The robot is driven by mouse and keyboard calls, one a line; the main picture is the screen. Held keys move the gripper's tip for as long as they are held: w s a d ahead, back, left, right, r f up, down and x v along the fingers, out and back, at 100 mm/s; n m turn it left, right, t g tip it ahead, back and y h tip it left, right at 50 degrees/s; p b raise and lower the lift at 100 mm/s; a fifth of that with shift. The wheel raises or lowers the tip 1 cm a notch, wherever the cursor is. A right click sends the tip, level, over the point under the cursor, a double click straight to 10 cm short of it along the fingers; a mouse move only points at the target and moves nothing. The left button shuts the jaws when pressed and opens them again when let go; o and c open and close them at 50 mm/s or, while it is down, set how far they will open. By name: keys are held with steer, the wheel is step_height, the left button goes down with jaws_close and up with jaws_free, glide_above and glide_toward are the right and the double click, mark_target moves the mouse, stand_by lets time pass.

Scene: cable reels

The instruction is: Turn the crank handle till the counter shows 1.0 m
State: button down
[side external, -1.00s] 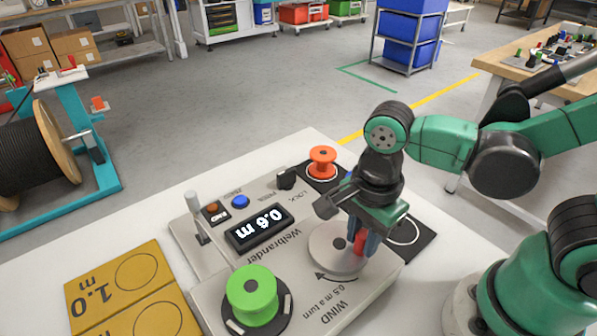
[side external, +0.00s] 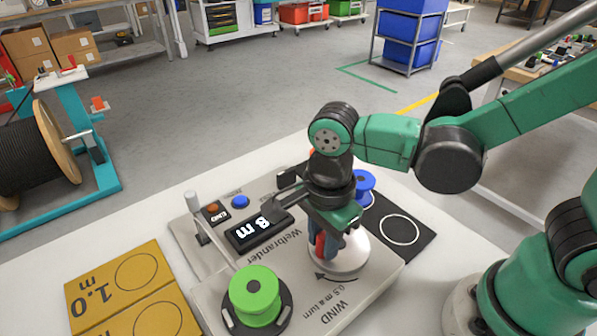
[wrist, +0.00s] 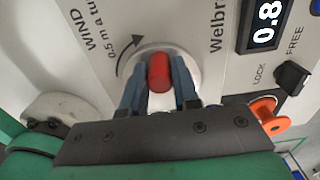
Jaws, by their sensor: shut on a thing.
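The crank is a pale round disc (side external: 352,256) with a red handle (wrist: 160,72) standing up from it. My gripper (side external: 328,245) is shut on the red handle, with a blue-grey finger on each side of it, as the wrist view shows. The counter (wrist: 265,22) reads 0.8 in the wrist view. An arrow beside the disc is marked WIND and 0.5 m a turn.
A green spool (side external: 254,290) sits at the machine's front. A blue spool (side external: 364,183) stands behind my gripper. An orange spool (wrist: 268,112) and the LOCK/FREE knob (wrist: 292,78) show in the wrist view. A yellow board (side external: 118,283) marked 1.0 m lies at left.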

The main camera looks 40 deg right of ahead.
steer(key=shift+w+d, duration=0.25)
steer(key=shift+w, duration=0.35)
steer(key=shift+w+d, duration=0.5)
steer(key=shift+d, duration=0.1)
steer(key=shift+w+d, duration=0.2)
steer(key=shift+d, duration=0.55)
steer(key=shift+s+d, duration=0.2)
steer(key=shift+d, duration=0.35)
steer(key=shift+s+d, duration=0.5)
steer(key=shift+d, duration=0.1)
steer(key=shift+s+d, duration=0.25)
steer(key=shift+s, duration=0.5)
steer(key=c, duration=0.7)
jaws_free()
steer(key=shift+r, duration=3.5)
